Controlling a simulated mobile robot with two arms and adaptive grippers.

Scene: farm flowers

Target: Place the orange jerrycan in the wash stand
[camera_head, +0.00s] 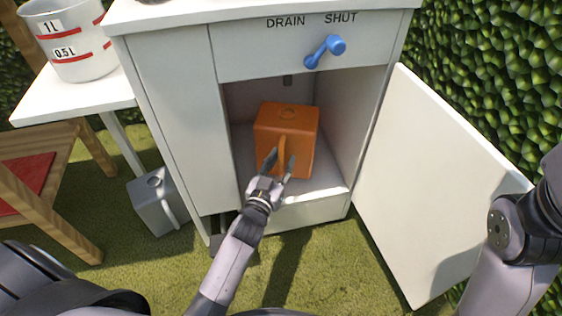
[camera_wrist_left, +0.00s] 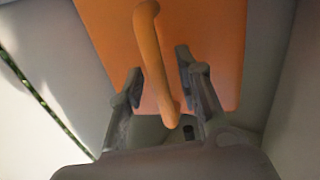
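The orange jerrycan (camera_head: 301,129) stands upright inside the open lower compartment of the white wash stand (camera_head: 170,110). Its handle (camera_wrist_left: 150,55) faces me. My left gripper (camera_head: 279,165) is at the front of the jerrycan, with its fingers on either side of the handle. In the left wrist view the fingers of this gripper (camera_wrist_left: 158,92) are apart, with gaps beside the handle. My right arm shows at the right edge of the head view, but its gripper is out of view.
The wash stand's door (camera_head: 440,185) is swung open to the right. A blue drain lever (camera_head: 326,50) is above the compartment. A grey jerrycan (camera_head: 158,202) stands on the grass at left. A marked white bucket (camera_head: 68,40) is on a side table (camera_head: 75,100), near a wooden chair (camera_head: 45,190).

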